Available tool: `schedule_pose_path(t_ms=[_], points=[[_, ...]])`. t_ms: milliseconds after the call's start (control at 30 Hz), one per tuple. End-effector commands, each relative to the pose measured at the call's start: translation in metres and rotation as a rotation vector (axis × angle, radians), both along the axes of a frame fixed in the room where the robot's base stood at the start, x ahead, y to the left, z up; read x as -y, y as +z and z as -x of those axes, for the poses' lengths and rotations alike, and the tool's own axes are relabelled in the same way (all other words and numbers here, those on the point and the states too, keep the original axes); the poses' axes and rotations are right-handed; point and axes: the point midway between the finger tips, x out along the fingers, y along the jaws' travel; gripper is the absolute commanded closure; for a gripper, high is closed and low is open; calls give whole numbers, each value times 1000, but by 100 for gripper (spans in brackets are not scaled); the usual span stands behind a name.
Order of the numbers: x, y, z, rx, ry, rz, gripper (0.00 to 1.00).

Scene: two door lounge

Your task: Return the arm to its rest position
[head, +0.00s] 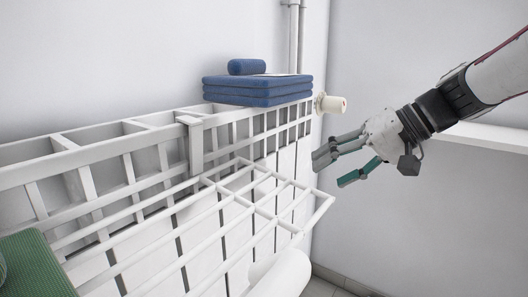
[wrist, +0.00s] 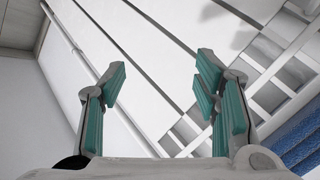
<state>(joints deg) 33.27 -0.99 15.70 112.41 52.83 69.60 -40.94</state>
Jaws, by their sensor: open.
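My gripper (head: 340,163) is at the right in the head view, reaching in from the right edge on my arm. Its teal-padded fingers point left toward the radiator and are spread apart with nothing between them. In the wrist view my gripper (wrist: 160,88) shows both fingers apart, with the radiator's white panels and grille behind them. It appears clear of the radiator (head: 95,187). The arm's upper links are outside the view.
Folded blue towels (head: 258,91) with a small blue roll (head: 247,67) lie on the radiator's top, beside a white valve knob (head: 331,104). A white wire rack (head: 225,205) hangs in front. A green mat (head: 35,265) is lower left. A white ledge (head: 490,135) runs behind my arm.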

Motion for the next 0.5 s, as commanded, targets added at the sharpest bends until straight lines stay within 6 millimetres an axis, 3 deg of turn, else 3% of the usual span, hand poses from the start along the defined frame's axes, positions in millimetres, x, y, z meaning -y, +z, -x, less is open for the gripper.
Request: schedule_pose_path(t_ms=[33,133,300,500], points=[[-10,-6,23,-25,2,76,44],[-13,-21,65,-71,-22,221,44],[-2,-39,128,-83,-86,439,44],[20,-52,174,-36,-156,593,44]])
